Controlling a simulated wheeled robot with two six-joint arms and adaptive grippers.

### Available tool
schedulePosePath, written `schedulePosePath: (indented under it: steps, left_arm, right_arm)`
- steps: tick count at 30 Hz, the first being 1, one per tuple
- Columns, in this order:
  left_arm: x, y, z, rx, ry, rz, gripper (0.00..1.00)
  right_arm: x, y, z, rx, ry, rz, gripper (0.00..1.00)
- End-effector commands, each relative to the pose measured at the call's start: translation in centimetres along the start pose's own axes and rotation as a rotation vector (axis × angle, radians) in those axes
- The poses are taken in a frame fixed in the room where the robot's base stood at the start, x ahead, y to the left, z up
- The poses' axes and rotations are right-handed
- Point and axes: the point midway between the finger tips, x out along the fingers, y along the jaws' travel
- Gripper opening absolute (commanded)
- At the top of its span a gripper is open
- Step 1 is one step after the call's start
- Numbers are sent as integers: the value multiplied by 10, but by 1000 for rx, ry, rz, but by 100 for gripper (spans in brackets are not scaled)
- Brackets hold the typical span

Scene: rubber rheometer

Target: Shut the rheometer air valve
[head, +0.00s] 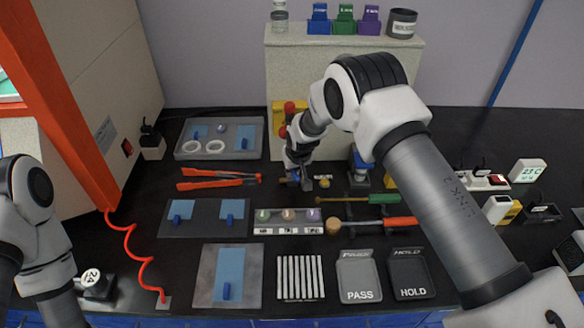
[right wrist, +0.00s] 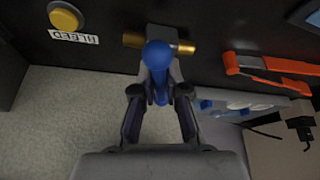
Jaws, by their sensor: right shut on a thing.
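In the head view my right gripper (head: 298,180) reaches down in front of the pale cabinet and hides most of the valve. My left arm is at the left edge of the head view, and its gripper is out of the frame.
A yellow bleed button (head: 325,183) sits just right of the valve. Red-orange tongs (head: 218,182) and a grey tray (head: 183,150) lie to the left. The pale cabinet (head: 283,75) stands behind.

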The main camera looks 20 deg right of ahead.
Motion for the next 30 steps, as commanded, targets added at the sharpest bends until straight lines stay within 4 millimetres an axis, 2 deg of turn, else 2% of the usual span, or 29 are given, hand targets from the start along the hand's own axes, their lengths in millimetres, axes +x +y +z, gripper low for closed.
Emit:
schedulePosePath:
  steps: [3,9,24,25,27,29,30]
  left_arm:
    - [14,0,0,0,0,0,0]
    - [26,0,0,0,-1,0,0]
    - [27,0,0,0,0,0,0]
    - [27,0,0,0,0,0,0]
    - [27,0,0,0,0,0,0]
    - [27,0,0,0,0,0,0]
    - [27,0,0,0,0,0,0]
  right_arm:
    - [2,1,-2,60,8,25,0]
    - [1,1,-2,129,7,51,0]
    - [-2,2,-2,152,2,61,0]
    - [-2,2,-2,152,2,61,23]
    - [-2,1,-1,152,1,61,48]
    - [-1,1,-1,151,1,61,69]
    - [-1,1,-1,151,1,61,70]
